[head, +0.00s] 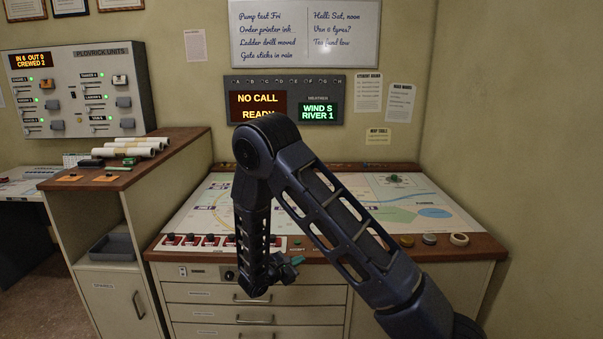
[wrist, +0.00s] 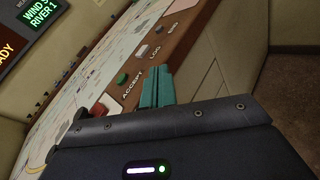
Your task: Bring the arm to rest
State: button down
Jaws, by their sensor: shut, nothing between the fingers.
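My gripper (head: 297,261) is at the front edge of the console, over the drawer fronts, partly hidden by my own arm in the head view. In the wrist view its teal fingers (wrist: 157,88) are shut together with nothing between them. They show in front of the console's wooden edge, near the green button (wrist: 122,79) by the ACCEPT label; I cannot tell the exact gap. My arm (head: 265,150) is raised and bent over the console, its elbow in front of the display panel.
The map desk (head: 200,205) has a row of red switches (head: 190,240) along its front. A wooden-topped cabinet (head: 170,150) with rolled papers (head: 130,150) stands left. The display (head: 258,104) reads NO CALL, READY.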

jog(key=s+d+r+m+g+y, duration=0.1)
jog(key=s+d+r+m+g, duration=0.2)
jog(key=d+r, duration=0.35)
jog(key=s+d+r+m+g+y, duration=0.1)
jog(key=d+r+m+g, duration=0.4)
jog(key=d, duration=0.3)
jog(key=s+d+r+m+g, duration=0.25)
jog(key=d+r+m, duration=0.25)
jog(key=d+r, duration=0.25)
jog(key=s+d+r+m+t+y, duration=0.1)
jog(key=s+d+r+m+y, duration=0.2)
jog(key=s+r, duration=0.4)
jog(key=s+d+r+m+t+y, duration=0.2)
jog(key=s+d+r+m+y, duration=0.2)
jog(key=s, duration=0.8)
notch_tip(320, 180, up, 3)
jog(key=m+y, duration=0.2)
jog(key=m, duration=0.1)
jog(key=shift+d, duration=0.15)
